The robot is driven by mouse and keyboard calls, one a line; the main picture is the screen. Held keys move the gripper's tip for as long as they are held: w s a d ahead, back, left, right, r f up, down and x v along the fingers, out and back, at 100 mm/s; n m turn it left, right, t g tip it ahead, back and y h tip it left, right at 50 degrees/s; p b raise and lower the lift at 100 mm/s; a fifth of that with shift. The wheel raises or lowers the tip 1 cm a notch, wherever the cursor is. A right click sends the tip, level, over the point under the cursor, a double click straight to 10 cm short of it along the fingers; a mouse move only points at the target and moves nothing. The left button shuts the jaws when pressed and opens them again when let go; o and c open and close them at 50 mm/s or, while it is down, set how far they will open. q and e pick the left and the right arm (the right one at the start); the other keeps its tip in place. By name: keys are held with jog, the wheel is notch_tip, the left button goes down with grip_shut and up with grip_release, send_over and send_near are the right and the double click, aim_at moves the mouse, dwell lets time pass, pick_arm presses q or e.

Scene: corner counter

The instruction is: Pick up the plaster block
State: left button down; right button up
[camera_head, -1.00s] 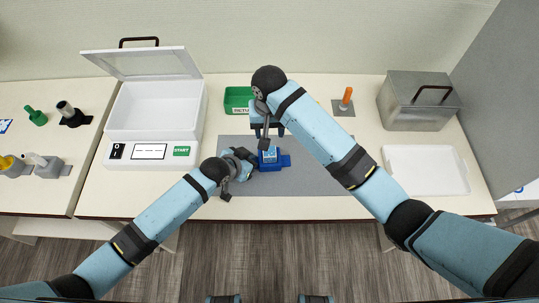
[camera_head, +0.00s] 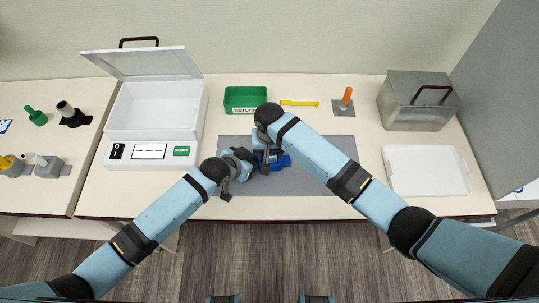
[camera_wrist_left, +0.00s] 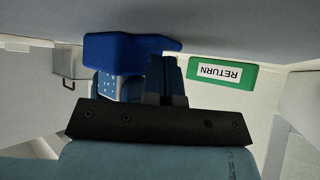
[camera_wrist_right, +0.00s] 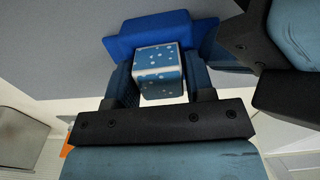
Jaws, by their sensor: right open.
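The plaster block (camera_wrist_right: 158,70), blue with pale speckles and a pale rim, sits in a blue holder (camera_wrist_right: 165,25) on the grey mat. It also shows partly in the left wrist view (camera_wrist_left: 107,87), but my right arm hides it in the head view. My right gripper (camera_wrist_right: 162,82) is open, its fingers on either side of the block; contact cannot be told. My left gripper (camera_wrist_left: 166,70) has its fingers close together at the edge of the holder (camera_wrist_left: 120,48) and appears clamped on its flange. The holder shows in the head view (camera_head: 284,163).
Behind the mat (camera_head: 310,183) are a green RETURN bin (camera_head: 246,98), a yellow tool (camera_head: 299,103) and an orange-handled tool (camera_head: 346,97). An open white machine (camera_head: 152,110) stands left. A metal box (camera_head: 417,103) and a white tray (camera_head: 425,172) stand right.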

jog(key=c, duration=0.6)
jog(key=shift+r, duration=0.1)
notch_tip(320, 180, up, 10)
jog(key=shift+f, duration=0.1)
